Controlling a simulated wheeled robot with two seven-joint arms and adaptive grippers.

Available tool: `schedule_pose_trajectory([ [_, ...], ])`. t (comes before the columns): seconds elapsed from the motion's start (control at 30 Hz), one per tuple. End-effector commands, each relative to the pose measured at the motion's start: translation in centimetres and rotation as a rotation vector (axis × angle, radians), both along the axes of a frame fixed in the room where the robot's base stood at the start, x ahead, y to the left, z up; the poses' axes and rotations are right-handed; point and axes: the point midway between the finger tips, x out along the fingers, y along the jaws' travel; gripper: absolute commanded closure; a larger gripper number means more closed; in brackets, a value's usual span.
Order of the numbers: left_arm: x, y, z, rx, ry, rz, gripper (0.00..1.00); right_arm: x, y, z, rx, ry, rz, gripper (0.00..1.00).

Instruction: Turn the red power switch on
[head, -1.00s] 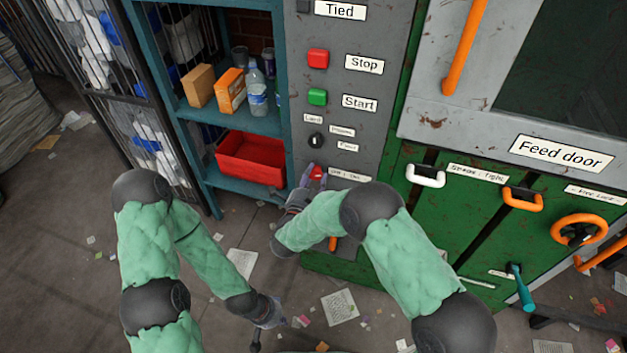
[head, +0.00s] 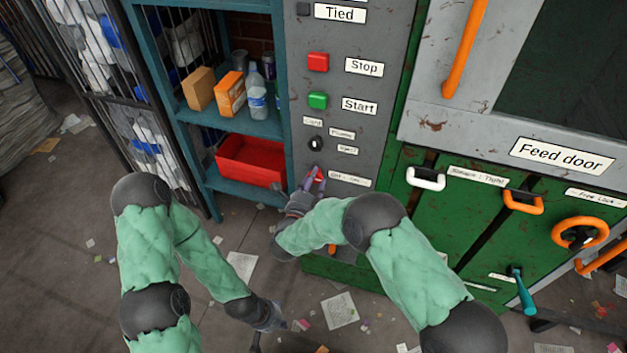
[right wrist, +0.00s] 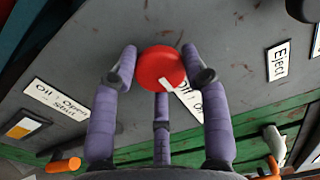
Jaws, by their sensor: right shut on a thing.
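The red power switch (right wrist: 160,66) is a round knob on the grey panel, with a white mark at its lower edge. It also shows in the head view (head: 318,175), partly covered by my fingers. My right gripper (right wrist: 162,78) is shut on it, with purple fingers at its left and right and one below. The Off/On label (head: 350,179) is beside the switch; a finger covers part of it in the right wrist view. My left gripper (head: 268,325) hangs low over the floor, away from the panel; its fingers are too small to read.
Above the switch are a black selector (head: 316,143), a green Start button (head: 317,100) and a red Stop button (head: 318,62). A teal shelf left of the panel holds a bottle (head: 257,94), boxes and a red bin (head: 250,160). An orange handle (right wrist: 63,165) is nearby.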

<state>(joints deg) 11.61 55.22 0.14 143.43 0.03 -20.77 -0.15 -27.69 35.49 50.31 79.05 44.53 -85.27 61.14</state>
Motion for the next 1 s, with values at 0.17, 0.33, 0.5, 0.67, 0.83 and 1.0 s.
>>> schedule_pose_trajectory([
  [0.17, 0.0, 0.0, 0.0, 0.000, 0.000, 0.000, 1.00, 0.0, 0.0, -0.1, 0.002, 0.002, 0.000, 0.87],
  [0.33, 0.0, 0.0, 0.0, 0.000, 0.000, 0.000, 1.00, 0.0, 0.0, -0.1, 0.001, 0.002, 0.000, 0.30],
  [0.5, 0.0, 0.0, 0.0, 0.000, 0.000, 0.000, 1.00, 0.0, 0.0, -0.1, -0.001, 0.001, 0.000, 0.30],
  [0.67, 0.0, 0.0, 0.0, 0.000, 0.000, 0.000, 1.00, 0.0, 0.0, 0.0, -0.001, 0.001, 0.000, 0.30],
  [0.83, 0.0, 0.0, 0.0, 0.000, 0.000, 0.000, 1.00, -1.1, 0.4, 0.0, 0.000, 0.001, 0.002, 0.30],
  [1.0, 0.0, 0.0, 0.0, 0.000, 0.000, 0.000, 1.00, -4.0, 1.5, 0.0, -0.002, 0.001, 0.005, 0.30],
])
